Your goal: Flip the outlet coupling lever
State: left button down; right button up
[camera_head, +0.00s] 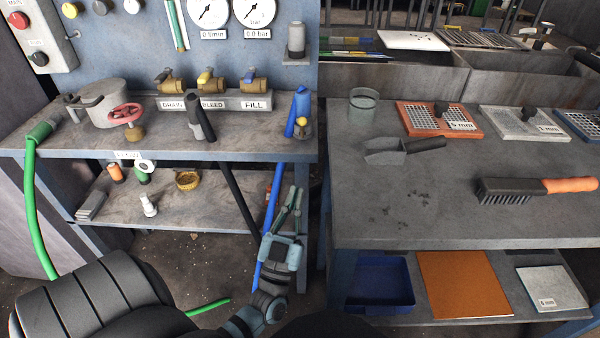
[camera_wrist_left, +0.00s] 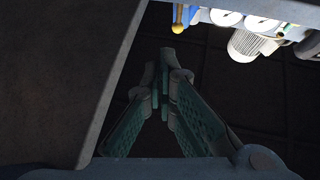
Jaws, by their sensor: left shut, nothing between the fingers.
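On the left bench's right end stands a blue coupling (camera_head: 300,122) with a blue lever and a small yellow part, above a blue hose. A dark coupling with a grey lever (camera_head: 201,118) stands mid-bench, above a black hose. A green coupling (camera_head: 42,130) lies at the left edge. No label shows which is the outlet coupling. My left gripper (camera_head: 296,197) is shut and empty, below and in front of the bench's right end, near the blue hose and apart from the levers. Its green-padded fingers meet in the left wrist view (camera_wrist_left: 165,85). My right gripper is not in view.
A lower shelf holds small parts. The right table (camera_head: 430,215) carries a scoop (camera_head: 385,152), brush (camera_head: 500,190) and sieves. A narrow gap separates the two tables.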

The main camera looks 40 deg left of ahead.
pick_arm(q)
jog(key=w+a+r+n+y+b, duration=0.1)
jog(key=w+a+r+n+y, duration=0.1)
jog(key=w+a+r, duration=0.3)
jog(key=w+r+y, duration=0.1)
jog(key=w+r, duration=0.2)
jog(key=r, duration=0.1)
jog(key=shift+w+a, duration=0.2)
jog(key=shift+a, duration=0.15)
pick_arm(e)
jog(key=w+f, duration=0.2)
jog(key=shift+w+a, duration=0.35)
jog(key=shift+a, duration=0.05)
